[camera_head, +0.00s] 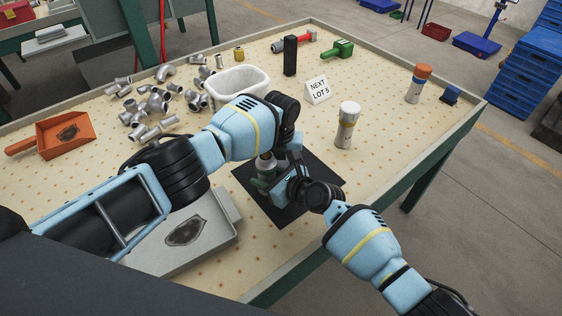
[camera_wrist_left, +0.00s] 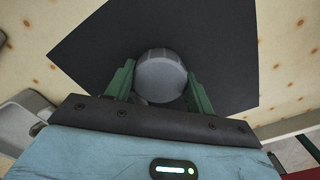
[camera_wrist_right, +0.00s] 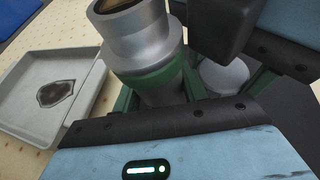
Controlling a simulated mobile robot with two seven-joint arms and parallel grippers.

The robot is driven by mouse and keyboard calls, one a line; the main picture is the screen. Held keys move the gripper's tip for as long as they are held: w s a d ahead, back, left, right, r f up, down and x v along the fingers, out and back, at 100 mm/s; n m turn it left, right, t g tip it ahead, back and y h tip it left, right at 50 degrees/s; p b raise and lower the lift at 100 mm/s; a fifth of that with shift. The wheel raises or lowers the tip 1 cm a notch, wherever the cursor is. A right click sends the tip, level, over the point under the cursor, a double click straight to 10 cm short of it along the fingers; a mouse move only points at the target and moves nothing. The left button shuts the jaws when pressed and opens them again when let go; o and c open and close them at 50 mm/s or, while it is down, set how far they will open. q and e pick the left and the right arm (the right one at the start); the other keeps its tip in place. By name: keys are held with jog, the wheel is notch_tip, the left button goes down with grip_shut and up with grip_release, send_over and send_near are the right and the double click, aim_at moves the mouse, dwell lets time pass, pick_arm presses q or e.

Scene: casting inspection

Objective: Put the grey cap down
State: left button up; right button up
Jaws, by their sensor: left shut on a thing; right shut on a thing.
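My right gripper (camera_head: 262,180) is shut on a silver cylindrical piece (camera_wrist_right: 145,45) with an open, brownish top and a green band. This piece stands roughly upright beside the cap. In the head view my left gripper and the cap are mostly hidden by my arms.
A grey tray (camera_head: 150,258) with a dark patch lies left of the mat (camera_head: 298,207). Pipe fittings (camera_head: 155,103), a white bin (camera_head: 238,80) and a sign (camera_head: 318,90) are farther back. The table's right side is mostly clear.

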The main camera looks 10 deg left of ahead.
aim_at(281, 162)
pick_arm(q)
jog(key=shift+f, duration=0.25)
pick_arm(e)
jog(key=shift+s+d+f, duration=0.1)
jog(key=shift+s+f, duration=0.1)
jog(key=shift+f, duration=0.35)
pick_arm(q)
jog(key=o, duration=1.1)
jog(key=shift+c, duration=0.2)
jog(key=shift+r, duration=0.1)
notch_tip(281, 162, up, 12)
jog(key=shift+r, duration=0.15)
pick_arm(e)
jog(key=o, duration=1.4)
jog(key=shift+w+r, duration=0.15)
jog(key=shift+o, duration=0.2)
jog(key=shift+r, duration=0.2)
